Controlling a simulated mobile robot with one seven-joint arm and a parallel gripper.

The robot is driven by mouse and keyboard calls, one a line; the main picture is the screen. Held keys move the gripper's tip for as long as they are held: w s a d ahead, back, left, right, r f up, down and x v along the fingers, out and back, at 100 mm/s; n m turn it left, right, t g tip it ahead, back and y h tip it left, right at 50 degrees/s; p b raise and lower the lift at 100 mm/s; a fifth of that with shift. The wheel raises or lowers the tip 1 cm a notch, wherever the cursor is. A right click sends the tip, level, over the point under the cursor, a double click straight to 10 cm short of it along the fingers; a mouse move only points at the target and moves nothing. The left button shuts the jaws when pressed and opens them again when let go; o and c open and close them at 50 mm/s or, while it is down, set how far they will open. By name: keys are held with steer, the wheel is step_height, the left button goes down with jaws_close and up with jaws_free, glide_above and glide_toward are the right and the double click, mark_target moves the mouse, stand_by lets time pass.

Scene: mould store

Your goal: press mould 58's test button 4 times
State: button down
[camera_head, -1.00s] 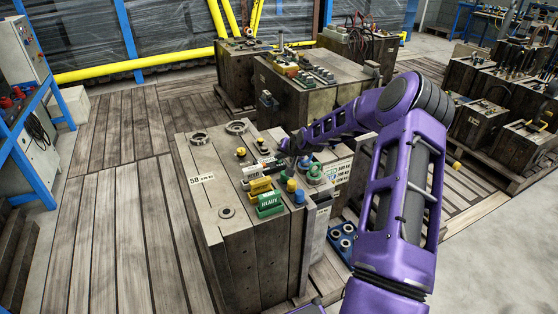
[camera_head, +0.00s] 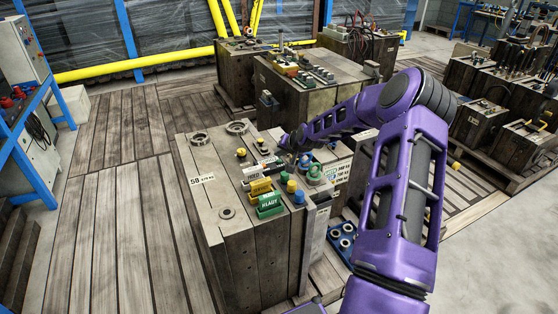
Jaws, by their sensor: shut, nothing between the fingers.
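A tall wooden-sided mould (camera_head: 225,190) stands in the middle of the view, with a white label that seems to read 58. Its top carries metal rings, a yellow block (camera_head: 261,187), a green block (camera_head: 268,204) and several small yellow and blue knobs. I cannot tell which fitting is the test button. My purple arm reaches in from the right. My gripper (camera_head: 284,144) is small in the view, shut and empty, over the far right part of the top near a white label plate. I cannot tell whether its tips touch anything.
A larger mould (camera_head: 314,95) with a row of fittings stands behind. More moulds sit on pallets at the right (camera_head: 495,110). A blue rack (camera_head: 28,140) with a control box is at the left. The plank floor left of the mould is clear.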

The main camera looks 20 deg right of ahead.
step_height(320, 180, up, 5)
steer(key=p, duration=0.3)
stand_by(2.6)
steer(key=m, duration=0.2)
steer(key=s+m+g+p, duration=0.1)
steer(key=shift+d+f+m, duration=0.15)
steer(key=shift+f+m, duration=0.15)
steer(key=shift+m, duration=0.1)
steer(key=r+m+p, duration=0.1)
steer(key=m, duration=0.3)
steer(key=r+m+p, duration=0.1)
steer(key=r+m, duration=0.1)
steer(key=m, duration=0.2)
steer(key=w+r+m+y, duration=0.1)
steer(key=m, duration=0.4)
steer(key=shift+d+r+t+p, duration=0.2)
steer(key=shift+r+t+p, duration=0.05)
steer(key=shift+t+p, duration=0.15)
steer(key=shift+f, duration=0.1)
step_height(320, 180, down, 9)
steer(key=b, duration=0.7)
